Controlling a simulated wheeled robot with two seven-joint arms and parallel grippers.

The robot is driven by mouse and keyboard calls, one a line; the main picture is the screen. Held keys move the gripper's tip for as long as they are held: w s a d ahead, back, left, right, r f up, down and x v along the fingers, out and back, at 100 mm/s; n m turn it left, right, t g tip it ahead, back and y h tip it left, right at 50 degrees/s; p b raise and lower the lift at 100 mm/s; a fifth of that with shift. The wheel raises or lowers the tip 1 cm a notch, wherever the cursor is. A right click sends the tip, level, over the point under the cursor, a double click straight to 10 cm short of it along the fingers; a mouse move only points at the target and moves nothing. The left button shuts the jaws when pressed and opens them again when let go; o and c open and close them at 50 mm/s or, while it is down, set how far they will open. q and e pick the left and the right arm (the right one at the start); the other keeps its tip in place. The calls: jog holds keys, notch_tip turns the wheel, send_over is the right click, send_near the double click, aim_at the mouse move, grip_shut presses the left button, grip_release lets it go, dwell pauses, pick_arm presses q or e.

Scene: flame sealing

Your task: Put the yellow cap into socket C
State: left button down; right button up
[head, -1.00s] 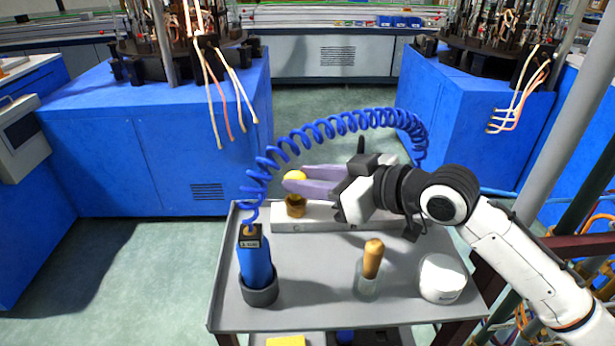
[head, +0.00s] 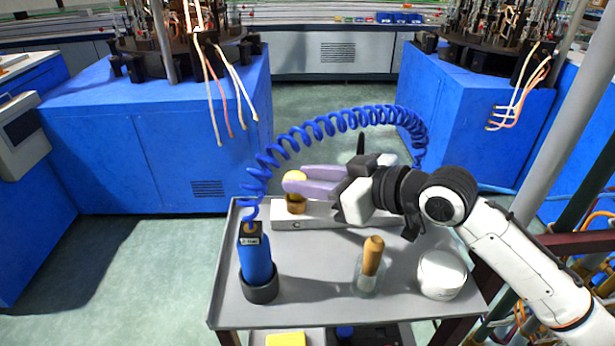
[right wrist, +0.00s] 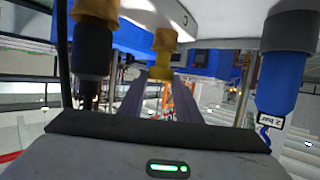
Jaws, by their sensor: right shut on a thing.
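The yellow cap (head: 295,174) is held between the purple fingertips of my right gripper (head: 294,181). It is directly above a brass socket (head: 296,206) at the left end of the pale socket block (head: 330,221). A letter like C is on the block's front below this socket. In the right wrist view, which is upside down, the cap (right wrist: 159,74) sits between the fingers, in line with the brass socket (right wrist: 165,40). I cannot tell whether the cap is seated or only touching it. The gripper hides the right part of the block. My left gripper is not in view.
A blue bottle-shaped tool (head: 257,264) stands in a dark holder at the cart's left, with a coiled blue hose (head: 330,125) arching over the block. A wooden-handled tool (head: 373,256) in a glass and a white round container (head: 442,274) stand at the front right of the grey cart top (head: 315,275).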

jog(key=shift+f+b, duration=0.4)
jog(key=shift+f, duration=0.75)
dwell(0.4)
jog(key=o, duration=1.1)
jog(key=shift+r, duration=0.1)
notch_tip(320, 180, up, 2)
jog(key=p, duration=0.2)
jog(key=shift+r+p, duration=0.15)
jog(key=shift+p, duration=0.2)
notch_tip(320, 180, up, 7)
jog(key=shift+f+p, duration=0.2)
jog(key=shift+p, duration=0.4)
jog(key=shift+f, duration=0.1)
